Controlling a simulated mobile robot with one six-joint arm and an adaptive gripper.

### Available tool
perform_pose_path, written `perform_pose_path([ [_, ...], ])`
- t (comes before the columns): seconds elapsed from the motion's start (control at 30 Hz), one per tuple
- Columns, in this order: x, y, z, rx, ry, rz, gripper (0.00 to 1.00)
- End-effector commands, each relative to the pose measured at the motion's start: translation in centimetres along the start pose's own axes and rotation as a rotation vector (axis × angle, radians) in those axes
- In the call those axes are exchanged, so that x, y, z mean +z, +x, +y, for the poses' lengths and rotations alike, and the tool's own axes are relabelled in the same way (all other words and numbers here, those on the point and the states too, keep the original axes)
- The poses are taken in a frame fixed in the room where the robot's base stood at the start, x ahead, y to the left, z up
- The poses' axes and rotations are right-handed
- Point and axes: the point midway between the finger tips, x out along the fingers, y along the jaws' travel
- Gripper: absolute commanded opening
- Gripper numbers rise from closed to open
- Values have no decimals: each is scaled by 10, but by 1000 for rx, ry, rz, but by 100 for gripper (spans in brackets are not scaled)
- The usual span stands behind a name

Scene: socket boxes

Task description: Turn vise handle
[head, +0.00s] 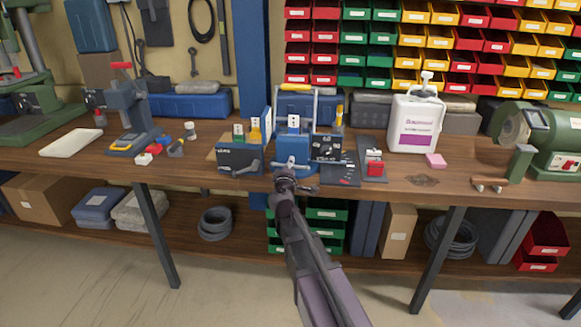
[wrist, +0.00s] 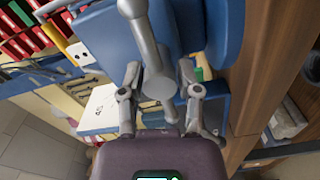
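The blue vise (head: 291,152) stands at the front edge of the workbench. Its grey metal handle (head: 305,189) shows at the front, partly hidden by my gripper. In the wrist view the grey handle bar (wrist: 143,35) runs down from a rounded end to a thick round screw end (wrist: 158,84). My gripper (head: 284,177) is right at the handle in the head view. In the wrist view my gripper (wrist: 160,72) has its fingers apart, one on each side of the grey metal. A gap shows on the right side; contact on the left is unclear.
Dark socket boxes (head: 239,158) flank the vise closely. A white jug (head: 415,125) and a green grinder (head: 553,140) stand to the right, a small press (head: 130,118) to the left. Bins (head: 327,212) sit on the shelf below. The floor in front is clear.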

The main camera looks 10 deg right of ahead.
Motion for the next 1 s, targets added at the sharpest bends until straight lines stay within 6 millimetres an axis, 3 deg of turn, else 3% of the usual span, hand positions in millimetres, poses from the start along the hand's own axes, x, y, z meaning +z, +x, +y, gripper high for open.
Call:
perform_pose_path([
  [0.57,0,-4,0,0,2,-1,72],
  [0.77,1,-21,0,0,2,0,72],
  [1.0,2,-57,0,0,2,-1,72],
])
